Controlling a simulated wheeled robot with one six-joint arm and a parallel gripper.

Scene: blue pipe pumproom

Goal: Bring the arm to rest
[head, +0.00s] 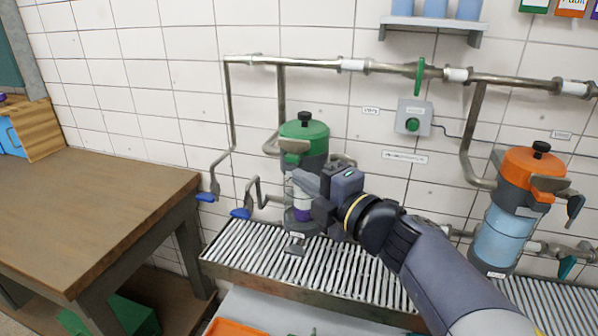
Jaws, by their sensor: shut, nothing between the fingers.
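My arm reaches in from the lower right of the head view. My gripper (308,192) is shut and empty, in front of the green-topped canister (304,135) at the middle of the picture. It hides part of the canister's clear lower body, where something purple shows. I cannot tell whether the gripper touches the canister.
A slatted metal rack (262,247) runs below the canisters. An orange-topped canister (530,168) stands at right. Pipes with a green valve handle (420,76) and a grey switch box (413,117) line the tiled wall. A wooden table (85,200) stands at left, its top mostly clear.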

